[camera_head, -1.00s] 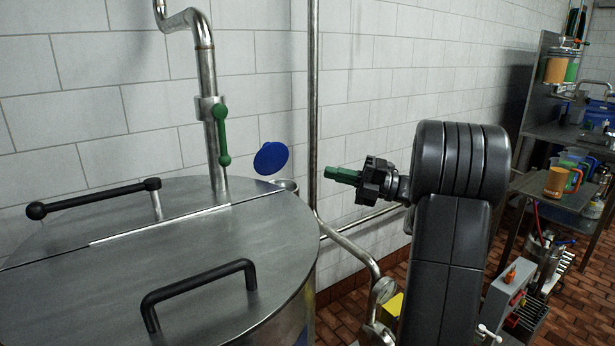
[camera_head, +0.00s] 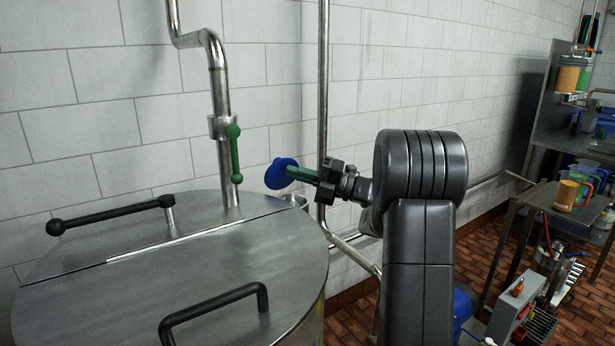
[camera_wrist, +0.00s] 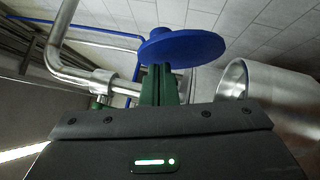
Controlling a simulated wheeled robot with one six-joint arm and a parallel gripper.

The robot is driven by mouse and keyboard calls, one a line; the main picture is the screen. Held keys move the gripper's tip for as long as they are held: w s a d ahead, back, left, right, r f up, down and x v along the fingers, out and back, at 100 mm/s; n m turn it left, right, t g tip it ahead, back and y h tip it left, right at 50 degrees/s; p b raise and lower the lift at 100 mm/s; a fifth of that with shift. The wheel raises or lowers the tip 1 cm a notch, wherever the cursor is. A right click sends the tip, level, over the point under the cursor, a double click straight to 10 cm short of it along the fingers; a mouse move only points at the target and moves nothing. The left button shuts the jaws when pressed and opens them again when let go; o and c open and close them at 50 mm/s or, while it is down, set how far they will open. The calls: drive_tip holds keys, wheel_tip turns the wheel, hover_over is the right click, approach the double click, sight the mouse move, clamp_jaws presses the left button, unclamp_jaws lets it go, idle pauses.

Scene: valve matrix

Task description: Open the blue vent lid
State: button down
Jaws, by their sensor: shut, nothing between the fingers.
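The blue vent lid (camera_head: 280,173) is a round disc tilted up above a short steel vent neck (camera_head: 295,199) at the back right of the tank top. My gripper (camera_head: 291,170) has green fingers, shut and empty, with the tips at the right side of the lid. In the wrist view, the lid (camera_wrist: 181,47) is just beyond the green fingertips (camera_wrist: 160,70) and overlaps them. I cannot tell whether they touch. The open steel mouth of the neck (camera_wrist: 236,78) shows on the right of the wrist view.
The steel tank top (camera_head: 190,270) has two black handles, one at the front (camera_head: 215,300). A green valve lever (camera_head: 234,152) hangs on the steel pipe left of the lid. A vertical pipe (camera_head: 322,90) stands behind my gripper. A table with an orange jug (camera_head: 567,196) is at far right.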

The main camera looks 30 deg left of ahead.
sight(293, 162)
drive_tip(key=shift+a, duration=0.1)
idle(0.3)
drive_tip(key=shift+w+a+r+m+t+h+p, duration=0.25)
drive_tip(key=shift+a+r+m+h+p, duration=0.15)
drive_tip(key=shift+r+m+h+p, duration=0.15)
drive_tip(key=shift+w+a+r+m+t+h+p, duration=0.25)
drive_tip(key=shift+a+r+m+h+p, duration=0.15)
drive_tip(key=shift+m+p, duration=0.25)
drive_tip(key=shift+w+a+m+h+p, duration=0.2)
drive_tip(key=shift+a+m+h+p, duration=0.05)
drive_tip(key=shift+a+m+p, duration=0.25)
drive_tip(key=shift+w+a+f+b, duration=0.1)
drive_tip(key=shift+w+a+b, duration=0.05)
drive_tip(key=shift+a+b, duration=0.15)
drive_tip(key=shift+w, duration=0.1)
